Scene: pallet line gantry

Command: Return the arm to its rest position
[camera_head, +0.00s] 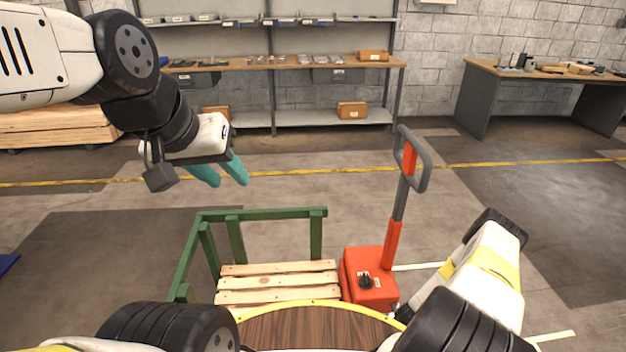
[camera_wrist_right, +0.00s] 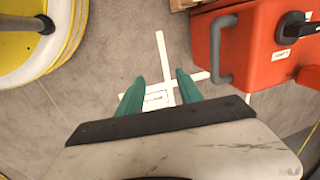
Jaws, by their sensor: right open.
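My left gripper (camera_head: 230,182) hangs at the upper left in the head view, in the air above the floor. Its two teal fingers are apart, with nothing seen between them. My right arm (camera_head: 485,275) shows at the lower right in the head view, but its gripper is hidden there. In the right wrist view my right gripper (camera_wrist_right: 160,77) is open and empty. Its teal fingers point over the grey floor with white tape lines and a small label (camera_wrist_right: 157,99).
A red pallet jack (camera_head: 370,276) with an upright handle stands beside a wooden pallet (camera_head: 277,282) within a green frame (camera_head: 262,213). The jack's red body (camera_wrist_right: 262,45) is close to the right gripper's right. Shelving (camera_head: 290,62) and a workbench (camera_head: 540,72) stand behind. Open floor lies between.

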